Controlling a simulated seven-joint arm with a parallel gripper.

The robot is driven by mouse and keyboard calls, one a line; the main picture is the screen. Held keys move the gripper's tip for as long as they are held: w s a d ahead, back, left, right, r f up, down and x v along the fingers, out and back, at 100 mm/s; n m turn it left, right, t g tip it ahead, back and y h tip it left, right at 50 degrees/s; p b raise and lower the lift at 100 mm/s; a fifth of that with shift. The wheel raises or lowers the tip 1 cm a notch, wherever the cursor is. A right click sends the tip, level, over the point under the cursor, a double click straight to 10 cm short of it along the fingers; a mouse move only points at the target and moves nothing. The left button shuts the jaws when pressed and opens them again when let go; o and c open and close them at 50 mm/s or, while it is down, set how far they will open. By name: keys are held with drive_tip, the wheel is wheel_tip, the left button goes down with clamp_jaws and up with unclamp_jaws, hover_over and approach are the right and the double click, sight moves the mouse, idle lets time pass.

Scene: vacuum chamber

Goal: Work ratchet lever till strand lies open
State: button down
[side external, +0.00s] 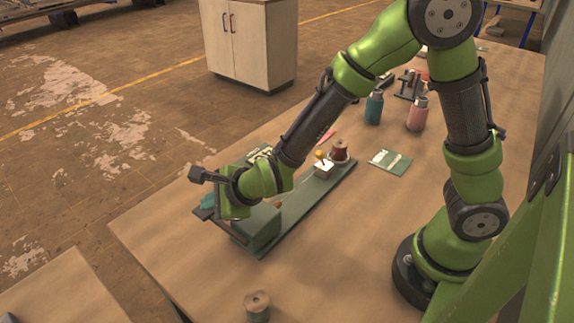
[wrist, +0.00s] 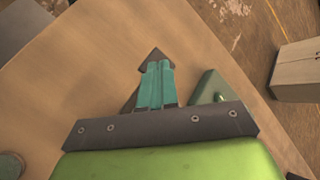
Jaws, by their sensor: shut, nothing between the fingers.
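A long green fixture (side external: 312,207) lies on the table, with a raised green block (side external: 258,229) at its near end. The block also shows in the wrist view (wrist: 212,86), just right of my fingers. My gripper (side external: 207,203) is beside this near end, its teal fingers shut and empty; they also show in the wrist view (wrist: 156,80). A dark flat piece with a pointed end (wrist: 153,57) shows behind and past the fingertips. I cannot tell whether it is the ratchet lever or whether my fingers touch it. The strand cannot be made out.
Another spool (side external: 257,305) is near the front edge.

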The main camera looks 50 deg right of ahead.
drive_tip(key=shift+s+r, duration=0.1)
drive_tip(key=shift+r, duration=2.45)
drive_tip(key=s+r+n+g+y, duration=0.35)
drive_tip(key=s+n, duration=0.45)
drive_tip(key=n, duration=0.5)
drive_tip(key=s+d+r+n+h, duration=0.1)
drive_tip(key=s+d+r+n, duration=0.1)
drive_tip(key=d, duration=0.3)
drive_tip(key=s+d+r+n+t+h, duration=0.1)
drive_tip(key=s+d+r+n, duration=0.2)
drive_tip(key=s+d, duration=0.2)
drive_tip(key=s+d+r+n+h, duration=0.1)
drive_tip(key=s+d+r+n, duration=0.1)
drive_tip(key=d, duration=0.4)
drive_tip(key=shift+s+d+r+n, duration=0.35)
drive_tip(key=shift+s+r, duration=0.1)
drive_tip(key=shift+s, duration=0.2)
drive_tip(key=shift+a, duration=0.1)
